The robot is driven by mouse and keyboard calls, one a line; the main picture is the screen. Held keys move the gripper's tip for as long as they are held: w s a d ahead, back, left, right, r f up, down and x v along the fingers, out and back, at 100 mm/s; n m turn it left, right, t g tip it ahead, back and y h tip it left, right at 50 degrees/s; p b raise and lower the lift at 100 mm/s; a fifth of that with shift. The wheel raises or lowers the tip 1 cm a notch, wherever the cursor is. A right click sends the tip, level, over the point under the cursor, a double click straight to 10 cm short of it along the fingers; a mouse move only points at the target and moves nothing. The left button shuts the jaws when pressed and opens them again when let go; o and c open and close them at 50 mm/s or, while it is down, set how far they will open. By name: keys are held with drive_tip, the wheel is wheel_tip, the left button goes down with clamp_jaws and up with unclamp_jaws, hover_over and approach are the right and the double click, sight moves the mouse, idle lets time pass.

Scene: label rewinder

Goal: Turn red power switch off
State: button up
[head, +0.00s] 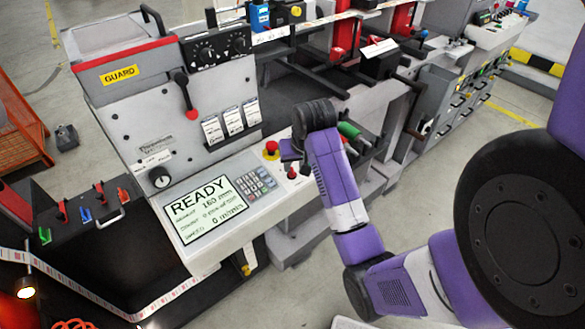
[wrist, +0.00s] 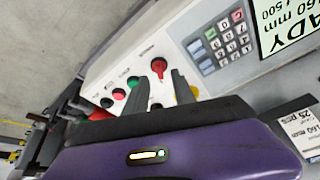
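The red power switch (wrist: 158,66) is a small red knob on the white control panel, beside the keypad, in the wrist view. It also shows in the head view (head: 292,173), just below my gripper (head: 292,153). In the wrist view my gripper (wrist: 160,75) is open, with its two dark fingers apart. The red knob appears between and just beyond the fingertips. I cannot tell whether either finger touches it. Nothing is held.
A red emergency button (head: 271,147) on a yellow base sits close behind the switch; a finger partly covers its yellow base in the wrist view. The keypad (head: 254,184) and READY screen (head: 207,211) lie to the left. Green (wrist: 132,81) and red (wrist: 118,93) buttons are nearby.

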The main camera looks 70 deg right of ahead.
sight(293, 170)
drive_tip(key=shift+x, duration=1.8)
drive_tip(key=shift+d, duration=0.1)
clamp_jaws()
